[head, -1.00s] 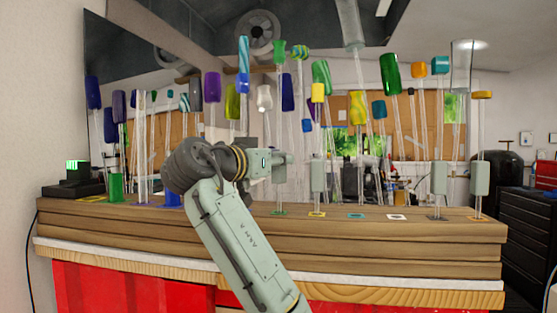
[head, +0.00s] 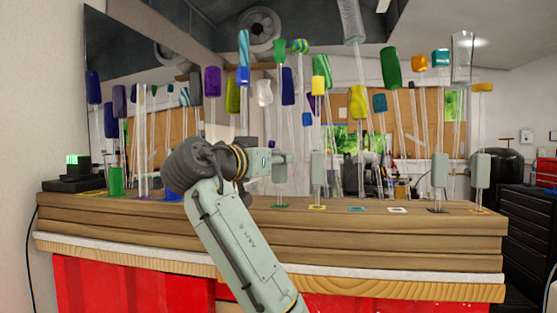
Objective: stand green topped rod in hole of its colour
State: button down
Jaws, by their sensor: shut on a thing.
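My gripper (head: 278,162) is shut on a clear rod with a green top (head: 279,50). The rod is upright, and its clear shaft (head: 280,110) rises well above my fingers. Its lower part runs down to the green-outlined hole (head: 280,206) on the wooden bench top. The rod's foot looks lined up with this hole, but I cannot tell how deep it sits. My wrist hides part of the bench behind it.
To the right, a yellow-topped rod (head: 319,83) stands close by in a yellow-outlined hole (head: 317,207). Teal (head: 357,209) and white (head: 397,210) marks are bare. More rods stand further right. A green cylinder (head: 116,181) is at left. A mirror behind shows reflections.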

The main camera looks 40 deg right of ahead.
jog(key=shift+f, duration=0.1)
jog(key=c, duration=1.3)
grip_release()
